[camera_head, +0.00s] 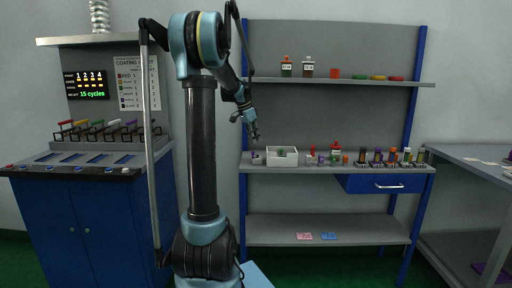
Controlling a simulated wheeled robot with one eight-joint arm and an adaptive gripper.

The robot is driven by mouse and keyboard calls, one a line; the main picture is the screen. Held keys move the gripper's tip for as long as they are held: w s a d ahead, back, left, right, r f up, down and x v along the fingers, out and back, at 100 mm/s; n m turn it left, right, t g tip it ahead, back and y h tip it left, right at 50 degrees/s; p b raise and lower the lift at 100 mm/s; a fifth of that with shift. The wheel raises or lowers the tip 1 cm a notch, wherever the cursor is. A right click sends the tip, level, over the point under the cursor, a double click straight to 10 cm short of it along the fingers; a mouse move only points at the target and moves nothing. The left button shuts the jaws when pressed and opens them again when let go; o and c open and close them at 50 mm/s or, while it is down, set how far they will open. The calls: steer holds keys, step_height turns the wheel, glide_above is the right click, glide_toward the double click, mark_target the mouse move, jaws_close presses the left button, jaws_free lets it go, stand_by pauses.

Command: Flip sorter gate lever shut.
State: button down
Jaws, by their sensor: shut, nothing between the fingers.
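A row of several levers (106,130) with coloured handles stands at the back of the blue cabinet at left. The handles run from red (66,122) at the left through yellow and green to darker ones at the right. I cannot tell which one is the sorter gate lever, nor whether any lever is open or shut. My gripper (253,134) is shut and empty. It hangs in front of the middle shelf unit, well right of the levers and apart from them. My arm hides the area just right of the cabinet.
The blue cabinet (80,220) has several slots and buttons on its top. A display (87,86) reads "15 cycles" beside a colour chart (138,84). The shelf unit (325,228) holds a white bin (282,160), bottles and small jars. A grey table (470,156) stands at right.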

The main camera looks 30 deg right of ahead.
steer(key=shift+w+v, duration=0.2)
steer(key=shift+v, duration=2.05)
steer(key=s+a+f+n+t+y, duration=0.1)
steer(key=s+a+f+n, duration=0.2)
steer(key=a, duration=0.5)
steer(key=s+a+f+n, duration=0.1)
steer(key=s+a+n, duration=0.25)
steer(key=a, duration=0.55)
steer(key=s+a+f+n+t+y, duration=0.1)
steer(key=s+a+n, duration=0.2)
steer(key=s+a, duration=0.35)
steer(key=s+a+f+n+y, duration=0.2)
steer(key=s+a+f+n, duration=0.7)
steer(key=s+a+f, duration=0.7)
steer(key=shift+a+f+t, duration=0.3)
steer(key=shift+a+f, duration=0.45)
steer(key=shift+s+n, duration=0.1)
steer(key=shift+n, duration=0.15)
